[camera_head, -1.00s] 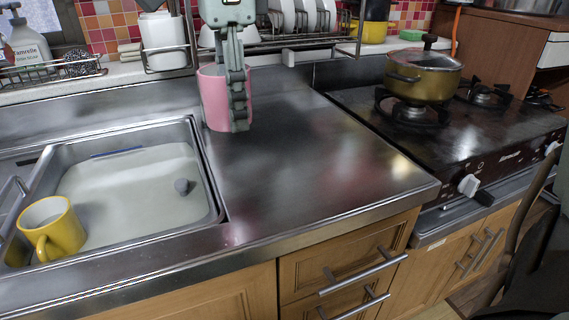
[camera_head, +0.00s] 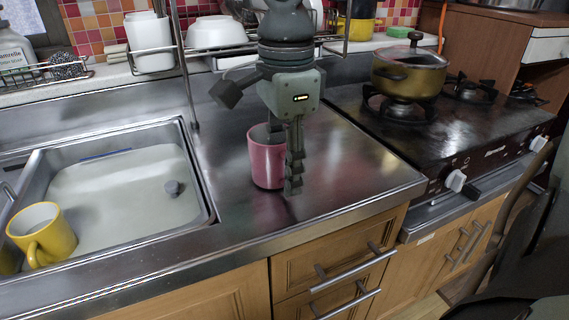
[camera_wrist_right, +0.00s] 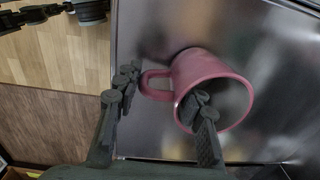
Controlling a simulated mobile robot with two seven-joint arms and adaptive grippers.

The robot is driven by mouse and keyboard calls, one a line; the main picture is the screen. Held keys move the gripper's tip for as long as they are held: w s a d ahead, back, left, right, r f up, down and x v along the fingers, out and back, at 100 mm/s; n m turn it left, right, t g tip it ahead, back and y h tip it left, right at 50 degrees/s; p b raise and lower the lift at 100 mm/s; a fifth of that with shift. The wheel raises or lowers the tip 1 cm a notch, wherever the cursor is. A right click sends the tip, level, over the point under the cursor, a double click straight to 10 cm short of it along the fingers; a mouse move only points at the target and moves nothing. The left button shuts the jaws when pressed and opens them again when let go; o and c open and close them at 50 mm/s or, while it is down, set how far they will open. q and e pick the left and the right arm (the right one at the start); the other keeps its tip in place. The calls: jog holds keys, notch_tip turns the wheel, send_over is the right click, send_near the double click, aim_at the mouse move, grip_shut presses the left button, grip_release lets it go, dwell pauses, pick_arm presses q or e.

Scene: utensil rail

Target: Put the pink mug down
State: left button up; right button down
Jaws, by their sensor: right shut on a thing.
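The pink mug (camera_head: 263,168) is over the bare steel counter (camera_head: 350,172) between the sink and the stove; it also shows in the right wrist view (camera_wrist_right: 205,68). It looks roughly upright. My right gripper (camera_head: 284,158) comes from above and is shut on the mug's wall. In the right wrist view, one finger reaches inside the mug's mouth and the other is outside, beside the handle (camera_wrist_right: 146,86). I cannot tell whether the mug's base touches the counter. My left gripper is not clearly seen in either view.
The sink (camera_head: 130,190) lies left, with a yellow mug (camera_head: 42,233) in it. The stove (camera_head: 470,140) with a lidded pot (camera_head: 408,75) stands right. A rack with white dishes (camera_head: 215,34) and a thin vertical rail post (camera_head: 184,70) are behind. The counter around the mug is clear.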

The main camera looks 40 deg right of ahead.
pick_arm(q)
jog(key=shift+s+f, duration=0.1)
pick_arm(e)
jog(key=shift+f, duration=0.1)
jog(key=c, duration=1.4)
grip_release()
jog(key=shift+o, duration=2.4)
pick_arm(q)
jog(key=shift+w+r, duration=0.3)
jog(key=shift+r, duration=0.35)
jog(key=shift+s, duration=0.1)
